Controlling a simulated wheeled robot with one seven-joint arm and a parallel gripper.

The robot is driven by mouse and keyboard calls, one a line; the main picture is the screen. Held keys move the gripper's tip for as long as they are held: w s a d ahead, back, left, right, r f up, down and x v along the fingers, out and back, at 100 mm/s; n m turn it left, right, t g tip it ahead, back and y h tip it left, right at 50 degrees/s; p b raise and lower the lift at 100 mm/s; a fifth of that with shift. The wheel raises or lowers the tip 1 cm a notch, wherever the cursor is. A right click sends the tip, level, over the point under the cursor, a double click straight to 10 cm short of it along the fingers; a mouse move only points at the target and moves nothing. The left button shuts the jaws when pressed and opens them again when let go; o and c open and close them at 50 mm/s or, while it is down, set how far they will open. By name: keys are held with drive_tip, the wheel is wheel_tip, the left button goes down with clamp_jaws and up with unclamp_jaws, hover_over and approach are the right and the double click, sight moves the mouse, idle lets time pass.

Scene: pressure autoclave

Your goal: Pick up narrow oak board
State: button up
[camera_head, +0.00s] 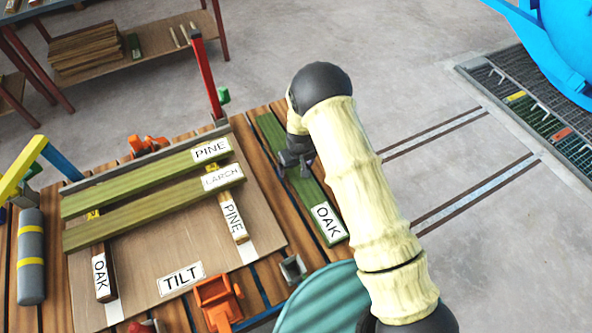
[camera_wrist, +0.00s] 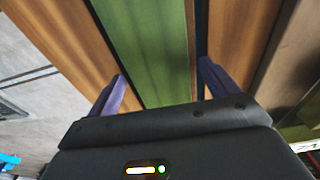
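A green board labelled OAK (camera_head: 322,206) lies flat on the slatted table, right of the tilt panel. My gripper (camera_head: 297,162) is over its middle part and hides some of it. In the wrist view the green board (camera_wrist: 150,45) runs between the two purple fingers of my gripper (camera_wrist: 163,90). The fingers are open and apart, one toward each long edge; I cannot tell whether they reach down beside it. A second, brown piece labelled OAK (camera_head: 101,262) lies at the tilt panel's left, partly under a green board.
The tilt panel (camera_head: 180,240) carries green boards labelled PINE (camera_head: 150,188) and LARCH (camera_head: 150,213), plus a brown PINE piece (camera_head: 233,220). A red post (camera_head: 207,75) stands behind. An orange clamp (camera_head: 218,300) and a grey cylinder (camera_head: 31,255) are near the front.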

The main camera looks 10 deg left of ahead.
sight(296, 169)
drive_tip(key=c, duration=1.4)
drive_tip(key=shift+w+r, duration=0.1)
wheel_tip(296, 169, up, 10)
drive_tip(key=shift+b, duration=0.4)
